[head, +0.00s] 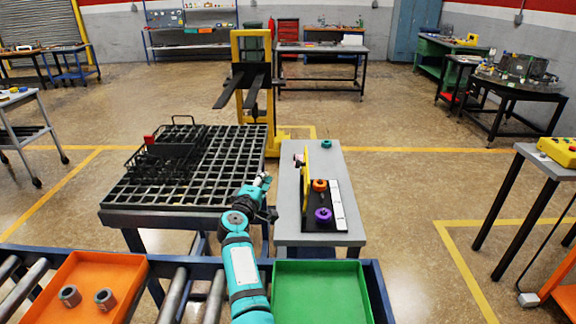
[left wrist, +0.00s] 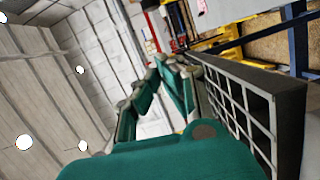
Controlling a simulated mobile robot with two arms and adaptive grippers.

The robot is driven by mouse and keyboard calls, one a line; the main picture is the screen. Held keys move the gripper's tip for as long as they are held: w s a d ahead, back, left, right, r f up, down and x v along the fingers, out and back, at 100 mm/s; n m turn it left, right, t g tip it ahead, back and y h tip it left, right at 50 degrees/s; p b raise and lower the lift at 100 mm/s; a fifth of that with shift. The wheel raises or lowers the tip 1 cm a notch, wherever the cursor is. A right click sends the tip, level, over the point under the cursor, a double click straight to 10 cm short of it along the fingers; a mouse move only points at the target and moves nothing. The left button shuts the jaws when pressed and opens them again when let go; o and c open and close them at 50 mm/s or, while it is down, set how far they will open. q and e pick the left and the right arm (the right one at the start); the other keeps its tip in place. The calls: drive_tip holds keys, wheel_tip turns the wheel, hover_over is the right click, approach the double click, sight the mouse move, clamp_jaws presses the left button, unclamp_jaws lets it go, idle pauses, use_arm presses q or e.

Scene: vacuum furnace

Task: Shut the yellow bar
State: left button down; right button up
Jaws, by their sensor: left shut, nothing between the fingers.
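The yellow bar (head: 305,178) stands as a thin upright strip along the left side of a black plate (head: 318,221) on the narrow grey table (head: 289,212). An orange knob (head: 320,185) and a purple knob (head: 323,215) sit on the plate right of the bar. My left gripper (head: 264,180) is left of the bar, near the right edge of the black grid table, apart from the bar. Its teal fingers (left wrist: 164,68) are shut and empty in the left wrist view, where the bar cannot be made out. My right gripper is not in view.
The black grid table (head: 225,165) carries a black wire basket (head: 165,155). An orange tray (head: 95,285) with two grey rings and a green tray (head: 320,290) lie on the roller conveyor in front. A yellow lifter (head: 252,80) stands behind. Open floor lies right of the grey table.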

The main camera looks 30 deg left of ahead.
use_arm(q)
drive_tip(key=w+d+b, duration=0.1)
drive_tip(key=w+b, duration=0.5)
drive_tip(key=w, duration=0.5)
drive_tip(key=shift+d+f, duration=0.15)
drive_tip(key=shift+d, duration=0.15)
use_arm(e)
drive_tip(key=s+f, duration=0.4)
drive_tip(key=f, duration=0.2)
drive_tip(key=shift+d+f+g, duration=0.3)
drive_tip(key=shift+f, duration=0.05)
